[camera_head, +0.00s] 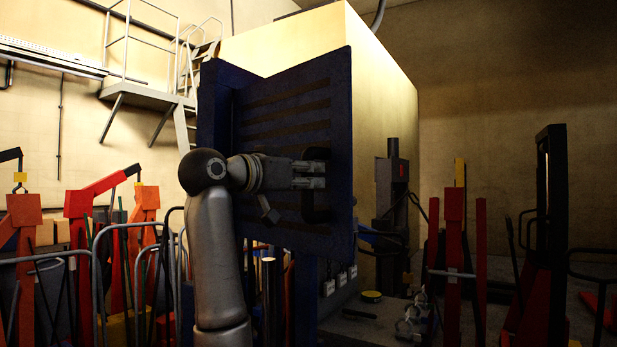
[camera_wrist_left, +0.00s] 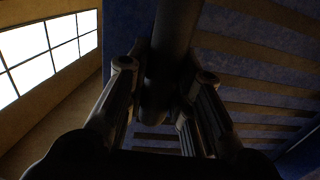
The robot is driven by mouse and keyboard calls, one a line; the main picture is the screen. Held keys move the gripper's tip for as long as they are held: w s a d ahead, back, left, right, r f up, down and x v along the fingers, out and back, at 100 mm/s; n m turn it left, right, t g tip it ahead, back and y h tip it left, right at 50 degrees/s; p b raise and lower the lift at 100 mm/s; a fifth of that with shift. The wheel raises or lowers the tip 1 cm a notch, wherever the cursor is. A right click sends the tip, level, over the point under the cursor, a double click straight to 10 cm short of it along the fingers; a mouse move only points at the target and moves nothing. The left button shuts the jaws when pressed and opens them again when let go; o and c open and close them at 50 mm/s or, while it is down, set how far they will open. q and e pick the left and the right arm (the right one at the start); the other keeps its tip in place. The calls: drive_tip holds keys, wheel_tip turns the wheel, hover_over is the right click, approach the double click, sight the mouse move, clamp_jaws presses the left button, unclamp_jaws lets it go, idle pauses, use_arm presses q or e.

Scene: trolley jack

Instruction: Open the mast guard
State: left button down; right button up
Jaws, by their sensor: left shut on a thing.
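The mast guard (camera_head: 340,120) is a dark blue upright panel with several dark horizontal slots. It stands at an angle to a blue side part (camera_head: 213,105) on its left. A black handle (camera_head: 317,210) is on the panel's face near its right edge. My left gripper (camera_head: 314,175) is shut on this handle. In the left wrist view, the handle (camera_wrist_left: 172,50) runs as a dark bar between the two fingers of the gripper (camera_wrist_left: 160,100), with the slotted panel (camera_wrist_left: 265,60) behind. My arm hides part of the guard's lower left. My right gripper is not in view.
Red and orange lifting gear (camera_head: 80,205) and grey tube rails (camera_head: 95,260) crowd the left. Red and black mast machines (camera_head: 453,250) stand at the right. A large pale block (camera_head: 385,90) rises behind the guard. A yellow roll (camera_head: 371,296) lies low beyond it.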

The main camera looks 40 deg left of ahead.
use_arm(q)
drive_tip(key=c, duration=1.3)
unclamp_jaws()
drive_tip(key=shift+s, duration=0.1)
drive_tip(key=shift+o, duration=0.2)
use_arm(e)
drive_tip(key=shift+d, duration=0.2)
use_arm(q)
drive_tip(key=s+a, duration=0.1)
drive_tip(key=s, duration=1.1)
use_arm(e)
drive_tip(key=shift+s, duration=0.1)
